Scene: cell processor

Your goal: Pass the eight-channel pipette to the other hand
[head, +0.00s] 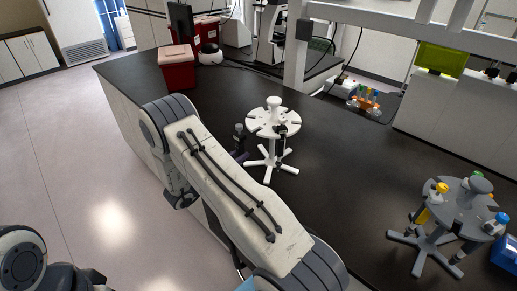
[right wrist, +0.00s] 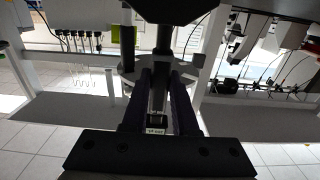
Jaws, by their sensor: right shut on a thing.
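My right gripper (right wrist: 157,80) is shut on a dark pipette (right wrist: 157,104) in the right wrist view. The pipette stands between the two black fingers, with a small pale label low on its body. The white round pipette stand (head: 273,121) is on the dark bench in the head view, and its disc shows close behind the fingers in the right wrist view. A dark upright piece (head: 239,136) shows at the stand's left edge, partly hidden by my right arm; I cannot tell whether it is the held pipette. My left gripper is out of view.
A grey stand (head: 432,237) with yellow-, green- and blue-topped pipettes is at the right. Another dark pipette (head: 281,140) hangs on the white stand. A red bin (head: 178,72) is at the back left. The bench (head: 345,165) is clear between the stands.

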